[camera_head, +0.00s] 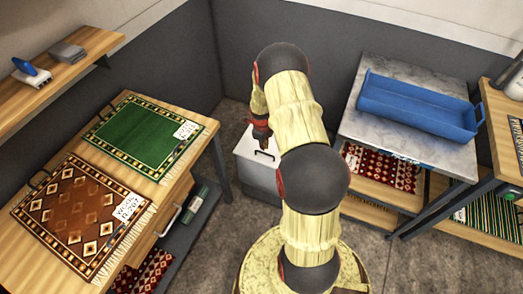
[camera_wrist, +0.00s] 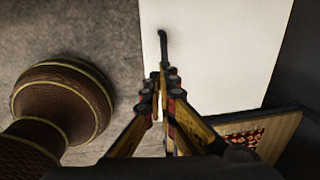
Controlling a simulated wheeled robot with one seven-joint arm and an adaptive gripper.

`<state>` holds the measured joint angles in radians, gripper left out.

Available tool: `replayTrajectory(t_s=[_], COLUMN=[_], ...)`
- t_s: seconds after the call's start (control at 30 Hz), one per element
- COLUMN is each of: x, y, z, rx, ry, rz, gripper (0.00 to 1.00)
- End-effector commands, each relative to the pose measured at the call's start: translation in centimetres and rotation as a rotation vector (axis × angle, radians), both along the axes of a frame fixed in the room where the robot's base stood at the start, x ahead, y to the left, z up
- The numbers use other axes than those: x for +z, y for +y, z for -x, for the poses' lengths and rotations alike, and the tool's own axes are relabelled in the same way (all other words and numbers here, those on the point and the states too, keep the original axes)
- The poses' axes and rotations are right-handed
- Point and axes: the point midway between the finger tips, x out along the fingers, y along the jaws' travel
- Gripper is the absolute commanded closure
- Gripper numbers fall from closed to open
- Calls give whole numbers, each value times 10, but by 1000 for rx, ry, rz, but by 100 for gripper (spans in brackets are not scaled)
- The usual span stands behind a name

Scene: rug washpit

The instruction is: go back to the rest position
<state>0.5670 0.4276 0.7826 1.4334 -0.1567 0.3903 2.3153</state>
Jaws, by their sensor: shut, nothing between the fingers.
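My gripper (camera_head: 261,139) hangs down from my arm near the middle of the head view, above a white box (camera_head: 250,180) with a dark handle on top. In the wrist view its two fingers (camera_wrist: 165,80) are drawn together, with nothing held between them. The white box top (camera_wrist: 215,50) fills the upper middle there, and its dark handle (camera_wrist: 162,45) shows just beyond the fingertips. I cannot tell whether the fingertips touch the handle.
A wooden table at left bears a green rug (camera_head: 140,138) and a brown diamond rug (camera_head: 80,215), both tagged. A wall shelf (camera_head: 75,62) is above. At right a grey table (camera_head: 385,75) bears a blue tray (camera_head: 415,105). Open floor (camera_head: 435,262) shows at the lower right.

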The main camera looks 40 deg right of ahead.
Motion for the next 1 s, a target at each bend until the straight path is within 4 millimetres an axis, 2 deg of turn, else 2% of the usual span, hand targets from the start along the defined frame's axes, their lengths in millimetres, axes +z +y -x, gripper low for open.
replayTrajectory(t_s=[0.03, 0.2, 0.4, 0.57, 0.83, 1.0], x=[14, 46, 71, 78, 78, 78], y=[1, 7, 12, 14, 14, 15], z=[0, 3, 6, 7, 7, 10], rx=[-1, -1, -2, -2, 10, 186], ry=[-3, -3, -3, -2, 0, 33], rz=[1, 1, 1, 0, 1, 5], gripper=[100, 100, 100, 100, 100, 100])
